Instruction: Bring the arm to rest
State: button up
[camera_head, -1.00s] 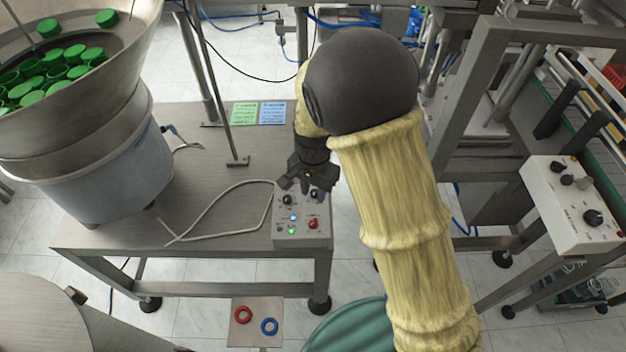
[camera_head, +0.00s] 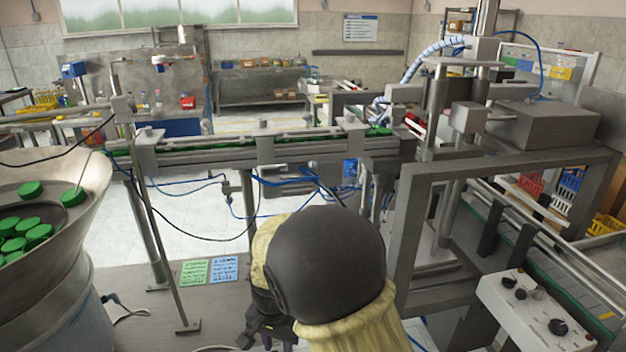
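My arm, in a pale yellow sleeve with a dark grey round joint, rises from the bottom middle of the head view. My gripper (camera_head: 264,336) is at the lower edge, dark, pointing down over the grey table (camera_head: 150,275). Its lower part is partly cut off by the frame and partly behind the arm. I cannot tell whether its fingers are open or shut, or what lies beneath them.
A feeder bowl (camera_head: 88,205) with green caps (camera_head: 38,235) stands at left. A thin metal stand (camera_head: 155,225) and green and blue note cards (camera_head: 194,272) are on the table. A conveyor (camera_head: 205,155) runs behind. A white control box (camera_head: 510,325) and metal frame are at right.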

jog(key=s+d+r+n+t, duration=0.1)
jog(key=s+d+r, duration=0.1)
jog(key=d, duration=0.6)
jog(key=s+d+r+n, duration=0.1)
jog(key=s+d, duration=0.2)
jog(key=d, duration=0.5)
jog(key=s+d+r+n+t, duration=0.1)
jog(key=s+d+r, duration=0.1)
jog(key=d, duration=0.6)
jog(key=shift+s+d+r+t, duration=0.3)
jog(key=shift+s+d+r, duration=0.05)
jog(key=shift+s, duration=0.2)
